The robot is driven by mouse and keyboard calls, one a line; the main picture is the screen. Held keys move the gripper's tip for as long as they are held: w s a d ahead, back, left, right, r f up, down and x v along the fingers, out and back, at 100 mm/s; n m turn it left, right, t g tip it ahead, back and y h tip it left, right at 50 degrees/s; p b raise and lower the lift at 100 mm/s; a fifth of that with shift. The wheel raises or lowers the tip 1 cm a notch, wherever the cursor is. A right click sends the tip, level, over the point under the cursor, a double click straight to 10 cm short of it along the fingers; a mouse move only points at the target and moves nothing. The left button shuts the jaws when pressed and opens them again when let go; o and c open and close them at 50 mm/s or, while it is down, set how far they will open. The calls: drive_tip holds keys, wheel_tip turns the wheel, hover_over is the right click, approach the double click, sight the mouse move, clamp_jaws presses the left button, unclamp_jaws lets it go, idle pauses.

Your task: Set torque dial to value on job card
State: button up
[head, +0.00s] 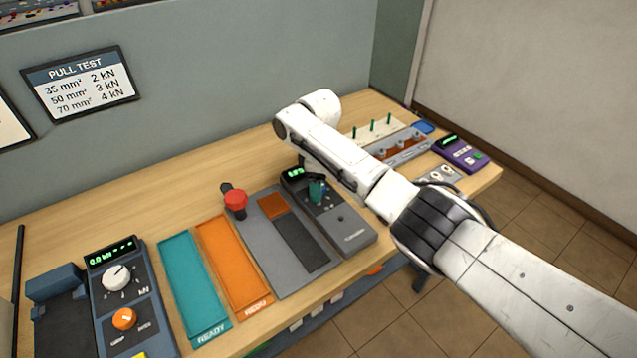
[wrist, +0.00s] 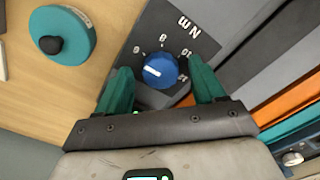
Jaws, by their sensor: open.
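The torque dial is a blue knob (wrist: 161,71) on a dark panel marked "N m", with 6, 8, 10 and 12 visible around it. Its white pointer line is on its left side in the wrist view, below the 6; any mark there is hard to read. My gripper (wrist: 160,66) is open, its teal fingers on either side of the knob with gaps showing. In the head view my gripper (head: 317,190) is over the grey tester (head: 350,235), which has a green display (head: 293,173); the knob is hidden there. No readable job card shows.
A teal round object with a black knob (wrist: 62,35) stands beside the panel. Left of the tester are a grey plate (head: 262,225) and orange (head: 232,265) and teal (head: 190,285) trays. A pull test chart (head: 80,83) hangs on the wall.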

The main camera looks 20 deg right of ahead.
drive_tip(key=shift+f, duration=0.3)
drive_tip(key=shift+c, duration=0.5)
drive_tip(key=c, duration=1)
drive_tip(key=shift+o, duration=0.2)
drive_tip(key=shift+m, duration=0.4)
drive_tip(key=m+p, duration=0.1)
drive_tip(key=m, duration=0.4)
drive_tip(key=shift+a+r+m, duration=0.1)
drive_tip(key=shift+a+m, duration=0.05)
drive_tip(key=shift+m, duration=0.15)
drive_tip(key=m, duration=0.5)
drive_tip(key=shift+m, duration=0.3)
